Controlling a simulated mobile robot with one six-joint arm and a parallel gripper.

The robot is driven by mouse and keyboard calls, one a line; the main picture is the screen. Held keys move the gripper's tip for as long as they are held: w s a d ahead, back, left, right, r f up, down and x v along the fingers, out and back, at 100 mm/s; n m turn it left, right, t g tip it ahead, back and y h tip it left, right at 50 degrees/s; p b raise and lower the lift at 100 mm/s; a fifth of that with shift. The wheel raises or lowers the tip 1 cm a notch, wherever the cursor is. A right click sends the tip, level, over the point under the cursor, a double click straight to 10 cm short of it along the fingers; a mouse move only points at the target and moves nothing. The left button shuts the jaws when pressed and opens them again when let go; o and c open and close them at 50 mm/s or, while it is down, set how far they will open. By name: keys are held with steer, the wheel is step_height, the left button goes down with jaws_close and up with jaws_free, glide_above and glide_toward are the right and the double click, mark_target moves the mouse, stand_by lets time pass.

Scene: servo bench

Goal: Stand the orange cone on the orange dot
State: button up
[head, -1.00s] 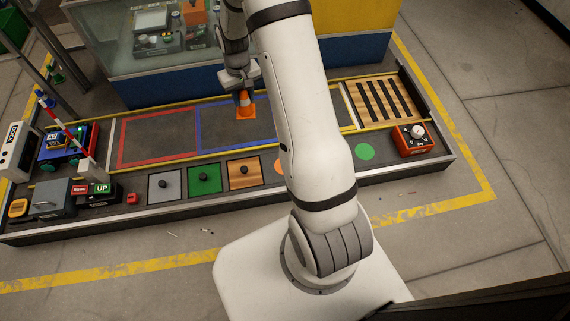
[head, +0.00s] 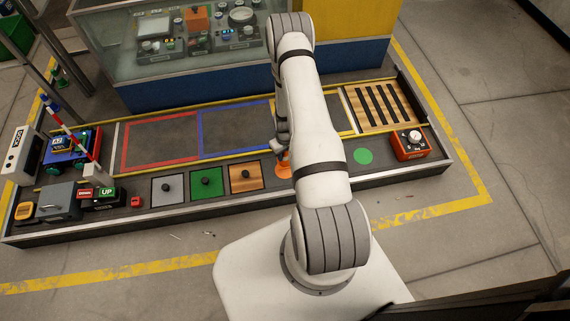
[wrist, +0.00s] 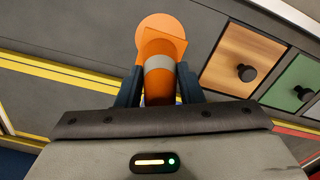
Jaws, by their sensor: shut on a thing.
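The orange cone (wrist: 160,92), with a pale band and square base, is between the two fingers of my gripper (wrist: 158,80) in the wrist view. My gripper is shut on it. The orange dot (wrist: 150,24) shows beyond the cone's base, which covers part of it. In the head view my gripper (head: 282,146) is mostly hidden by my arm, and only some orange of the cone (head: 284,159) shows below it. I cannot tell whether the base touches the bench or hangs just above it.
A wooden square (head: 246,177) and a green square (head: 206,184), each with a black knob, lie left of the cone. A green dot (head: 363,156) and a red box with a dial (head: 410,143) are to the right. The blue-outlined area (head: 235,130) is empty.

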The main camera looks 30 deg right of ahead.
steer(key=shift+f+b, duration=0.7)
steer(key=shift+f, duration=2.1)
steer(key=shift+f, duration=0.2)
steer(key=o, duration=1)
steer(key=shift+c, duration=0.2)
steer(key=shift+r, duration=0.1)
